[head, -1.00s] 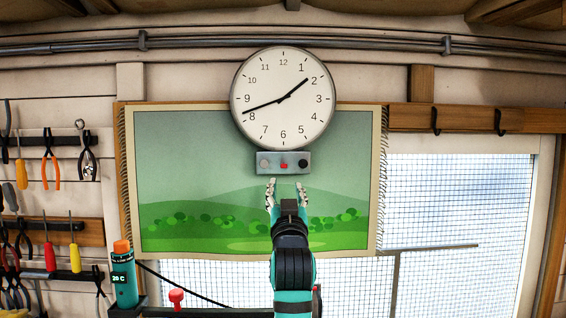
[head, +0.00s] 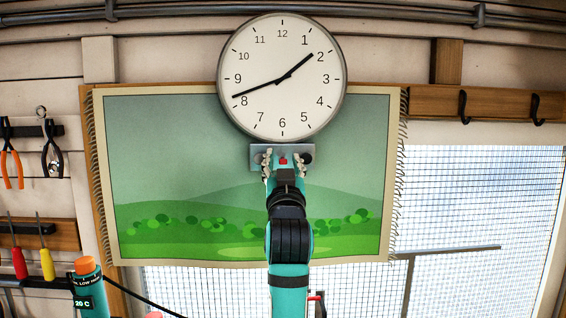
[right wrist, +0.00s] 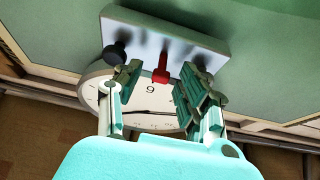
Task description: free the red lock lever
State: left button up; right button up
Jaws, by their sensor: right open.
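The red lock lever (head: 283,161) sits in the middle of a grey metal plate (head: 256,151) just under the wall clock (head: 282,79). In the right wrist view the lever (right wrist: 161,68) hangs between a black knob (right wrist: 114,53) and another dark knob (right wrist: 200,62) on the plate (right wrist: 150,38). My right gripper (head: 284,165) is open in front of the plate, its fingers on either side of the lever. In the right wrist view its fingertips (right wrist: 163,74) show a gap around the lever, with no contact visible. My left gripper is out of view.
A landscape tapestry (head: 160,150) hangs behind the plate. A rail with black hooks (head: 462,105) is at the right, above a meshed window (head: 480,210). Pliers (head: 50,150) and screwdrivers (head: 46,262) hang at the left. A teal bottle (head: 88,290) stands at lower left.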

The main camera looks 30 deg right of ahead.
jog(key=shift+s+a+r, duration=0.1)
jog(key=shift+s, duration=0.05)
jog(key=shift+c, duration=1.5)
grip_shut()
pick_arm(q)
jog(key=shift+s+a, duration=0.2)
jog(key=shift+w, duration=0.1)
pick_arm(e)
jog(key=shift+r+g, duration=0.2)
jog(key=shift+g, duration=0.3)
jog(key=shift+w+r+g+y, duration=0.2)
jog(key=shift+r+g+y, duration=0.4)
jog(key=shift+g, duration=0.5)
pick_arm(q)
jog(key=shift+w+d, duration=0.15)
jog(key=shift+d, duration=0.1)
pick_arm(e)
jog(key=shift+w+d+g+y, duration=0.1)
jog(key=shift+d+g+y, duration=0.1)
jog(key=shift+g+y, duration=0.45)
jog(key=shift+f, duration=0.1)
